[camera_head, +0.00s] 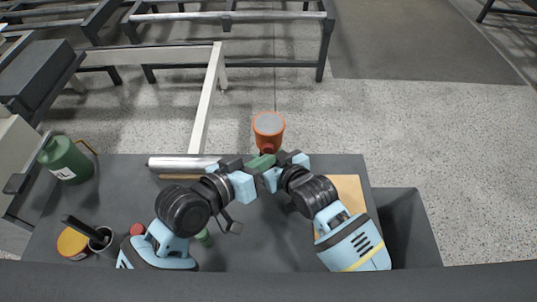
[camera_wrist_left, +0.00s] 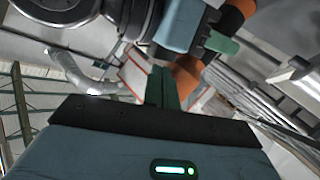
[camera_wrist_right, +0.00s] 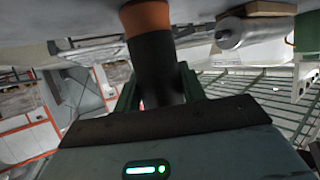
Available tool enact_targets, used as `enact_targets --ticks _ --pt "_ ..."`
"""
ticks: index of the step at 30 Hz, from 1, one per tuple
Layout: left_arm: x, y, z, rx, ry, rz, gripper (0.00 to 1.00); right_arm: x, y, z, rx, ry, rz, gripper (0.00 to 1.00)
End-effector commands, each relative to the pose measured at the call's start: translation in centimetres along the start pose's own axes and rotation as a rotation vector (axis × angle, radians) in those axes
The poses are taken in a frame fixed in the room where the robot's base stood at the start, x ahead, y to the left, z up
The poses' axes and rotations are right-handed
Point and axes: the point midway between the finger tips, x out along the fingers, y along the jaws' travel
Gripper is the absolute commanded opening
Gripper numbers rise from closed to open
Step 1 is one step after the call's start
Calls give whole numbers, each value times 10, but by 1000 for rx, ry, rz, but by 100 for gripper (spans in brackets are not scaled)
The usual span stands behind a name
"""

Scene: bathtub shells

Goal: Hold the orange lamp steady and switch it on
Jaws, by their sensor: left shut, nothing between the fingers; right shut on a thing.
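The orange lamp (camera_head: 268,130) with a grey round face is at the far edge of the table in the head view, its head beyond the edge. My right gripper (camera_head: 274,170) is shut on the lamp's dark handle, which stands between its fingers in the right wrist view (camera_wrist_right: 155,70). My left gripper (camera_head: 262,164) is shut and empty, its green fingers close beside the lamp and the right gripper. The left wrist view shows its closed fingers (camera_wrist_left: 162,88) in front of the orange lamp body (camera_wrist_left: 188,75). The switch is not clearly visible.
The dark table (camera_head: 255,235) holds a silver cylinder (camera_head: 180,163) at its far edge. A green canister (camera_head: 66,160), an orange-lidded jar (camera_head: 73,243) and a dark cup (camera_head: 102,240) stand on the left. A tan board (camera_head: 349,190) lies under the right arm.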

Motion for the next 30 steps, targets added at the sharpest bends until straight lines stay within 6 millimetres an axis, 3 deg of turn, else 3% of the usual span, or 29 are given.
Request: enact_targets --ticks 30 --pt "7 -5 -5 1 1 0 0 0 0 0 -1 1 -1 14"
